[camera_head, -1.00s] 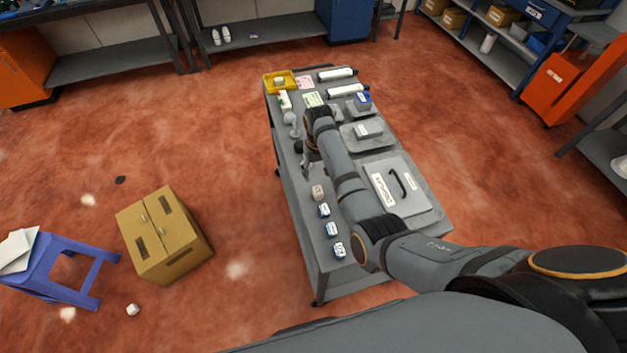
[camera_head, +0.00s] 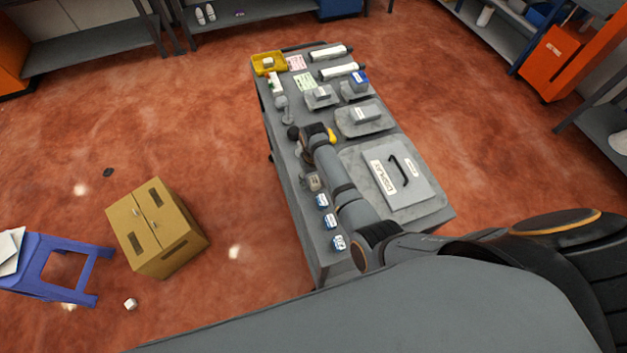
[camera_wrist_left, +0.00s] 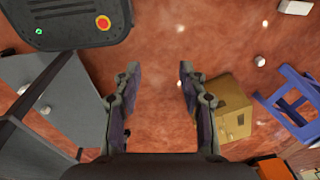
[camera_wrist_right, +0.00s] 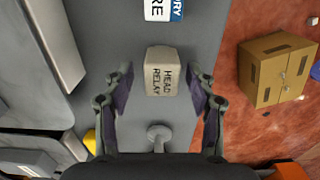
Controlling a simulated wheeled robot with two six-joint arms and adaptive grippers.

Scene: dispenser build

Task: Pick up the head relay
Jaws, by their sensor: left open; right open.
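The head relay (camera_wrist_right: 162,72) is a small beige block with its name in dark letters on its face. In the right wrist view it lies on the grey table between and just beyond my open fingertips. In the head view the head relay (camera_head: 314,182) is beside my right gripper (camera_head: 302,170), whose fingers are partly hidden by the wrist. My right gripper (camera_wrist_right: 162,85) is open and empty. My left gripper (camera_wrist_left: 157,80) is open and empty above the red floor, away from the table.
Several small white-and-blue labelled blocks (camera_head: 330,221) line the table's near left edge. A large grey display panel (camera_head: 400,180) lies to the right. A yellow tray (camera_head: 268,64) stands at the far end. A cardboard box (camera_head: 155,228) and a blue stool (camera_head: 60,268) stand on the floor.

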